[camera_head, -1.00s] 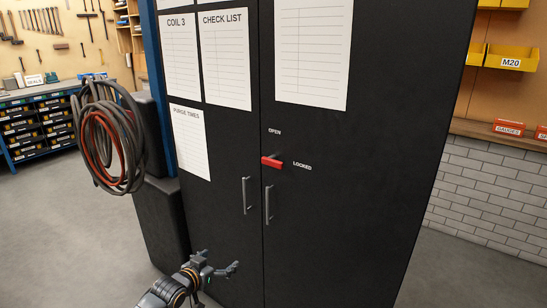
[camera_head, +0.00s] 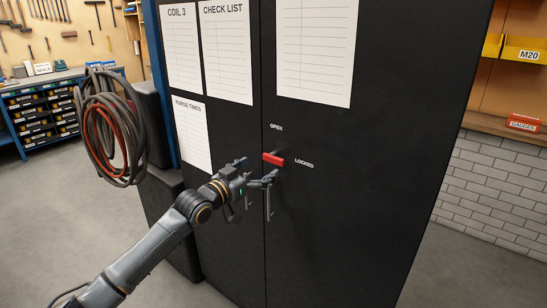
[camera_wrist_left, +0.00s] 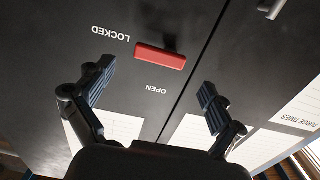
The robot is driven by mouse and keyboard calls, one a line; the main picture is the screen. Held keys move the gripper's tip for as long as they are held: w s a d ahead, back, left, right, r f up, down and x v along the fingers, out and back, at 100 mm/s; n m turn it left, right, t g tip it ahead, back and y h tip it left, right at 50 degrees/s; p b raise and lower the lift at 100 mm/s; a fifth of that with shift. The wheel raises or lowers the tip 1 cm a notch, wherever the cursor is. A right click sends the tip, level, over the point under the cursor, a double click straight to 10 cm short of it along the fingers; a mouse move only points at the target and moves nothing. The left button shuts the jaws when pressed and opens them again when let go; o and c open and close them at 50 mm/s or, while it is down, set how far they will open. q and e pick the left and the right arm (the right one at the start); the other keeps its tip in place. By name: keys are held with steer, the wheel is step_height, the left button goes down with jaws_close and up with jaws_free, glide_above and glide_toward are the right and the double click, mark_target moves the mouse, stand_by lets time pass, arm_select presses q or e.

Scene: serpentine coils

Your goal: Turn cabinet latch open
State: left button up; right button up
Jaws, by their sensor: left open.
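The red cabinet latch (camera_head: 273,159) sits on the black cabinet (camera_head: 370,190) close to the seam between its doors. Its bar lies crosswise, in line with the LOCKED label (camera_head: 304,163) and below the OPEN label (camera_head: 276,127). My left gripper (camera_head: 257,171) is open and empty, just below and left of the latch in the head view. In the left wrist view the red latch (camera_wrist_left: 160,57) shows ahead of the gap between the spread fingers (camera_wrist_left: 156,80), apart from both. My right gripper is not in view.
Two vertical door handles stand below the latch; my left gripper partly hides them. Paper sheets (camera_head: 228,55) hang on the doors. A coiled hose (camera_head: 110,130) hangs left of the cabinet. A shelf with yellow bins (camera_head: 515,53) is at right. Floor at left is clear.

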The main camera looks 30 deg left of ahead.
mark_target(272, 160)
arm_select(q)
steer(key=w, duration=0.7)
steer(key=shift+d+p, duration=0.25)
steer(key=shift+p, duration=0.15)
steer(key=shift+s, duration=0.1)
steer(key=c, duration=1.7)
